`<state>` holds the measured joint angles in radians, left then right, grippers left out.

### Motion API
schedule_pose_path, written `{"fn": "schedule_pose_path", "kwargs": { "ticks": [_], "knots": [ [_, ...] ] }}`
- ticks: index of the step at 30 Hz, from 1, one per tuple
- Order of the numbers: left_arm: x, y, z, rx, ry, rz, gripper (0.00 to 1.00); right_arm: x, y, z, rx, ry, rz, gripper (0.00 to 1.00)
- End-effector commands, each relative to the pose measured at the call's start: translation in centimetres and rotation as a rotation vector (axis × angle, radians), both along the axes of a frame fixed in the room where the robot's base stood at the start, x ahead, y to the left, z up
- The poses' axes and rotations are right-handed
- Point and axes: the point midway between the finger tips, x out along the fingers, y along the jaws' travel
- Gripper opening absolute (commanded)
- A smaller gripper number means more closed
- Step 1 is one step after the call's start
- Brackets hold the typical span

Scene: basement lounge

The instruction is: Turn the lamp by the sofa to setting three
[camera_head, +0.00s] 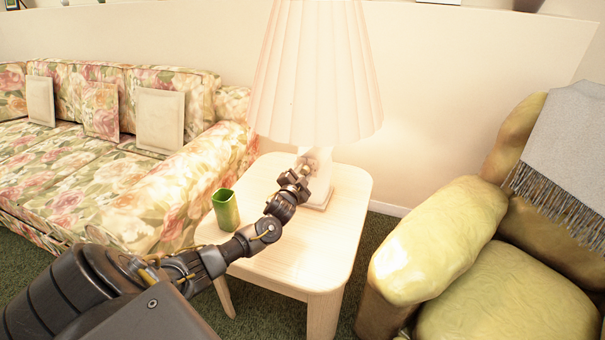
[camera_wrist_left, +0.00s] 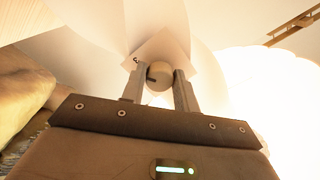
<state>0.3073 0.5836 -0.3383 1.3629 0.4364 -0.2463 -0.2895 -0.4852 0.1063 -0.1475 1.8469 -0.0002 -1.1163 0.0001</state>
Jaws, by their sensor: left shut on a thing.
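The lamp has a pale pleated shade (camera_head: 315,75) and a whitish base (camera_head: 322,180). It stands on a light wooden side table (camera_head: 341,215) by the floral sofa. My left gripper (camera_head: 305,166) reaches over the table to the lamp's base, below the shade. A pale square plate shows behind the knob. In the head view the gripper hides the knob. My right gripper is not in view.
A green cup (camera_head: 226,209) stands on the table, left of my left arm. The floral sofa (camera_head: 180,190) is at the left. A yellow-green armchair (camera_head: 440,240) with a grey fringed throw (camera_head: 570,150) is at the right. The table's front right is clear.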

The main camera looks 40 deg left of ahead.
Motion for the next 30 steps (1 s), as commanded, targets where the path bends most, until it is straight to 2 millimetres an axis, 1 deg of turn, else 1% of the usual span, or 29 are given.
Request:
{"fn": "schedule_pose_path", "kwargs": {
  "ticks": [8,9,13,23,26,28,30],
  "knots": [
    [0.0,-0.1,-0.1,0.001,0.002,-0.001,0.07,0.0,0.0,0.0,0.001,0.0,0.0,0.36],
    [0.0,-0.1,-0.1,0.001,0.002,-0.001,0.34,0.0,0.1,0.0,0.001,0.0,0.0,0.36],
    [0.0,0.0,-0.1,0.001,0.001,-0.001,0.51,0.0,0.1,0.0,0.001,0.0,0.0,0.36],
    [-0.2,-0.1,0.0,0.0,0.001,-0.001,0.52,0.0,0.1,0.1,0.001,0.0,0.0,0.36],
    [-1.2,-0.5,0.0,-0.001,0.002,-0.002,0.52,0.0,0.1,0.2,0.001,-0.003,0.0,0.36],
    [-2.3,-0.9,0.0,-0.002,0.001,-0.003,0.52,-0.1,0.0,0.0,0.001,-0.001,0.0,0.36],
    [-3.7,-1.3,0.0,-0.001,0.003,-0.003,0.52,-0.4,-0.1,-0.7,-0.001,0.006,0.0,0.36]
  ]
}}
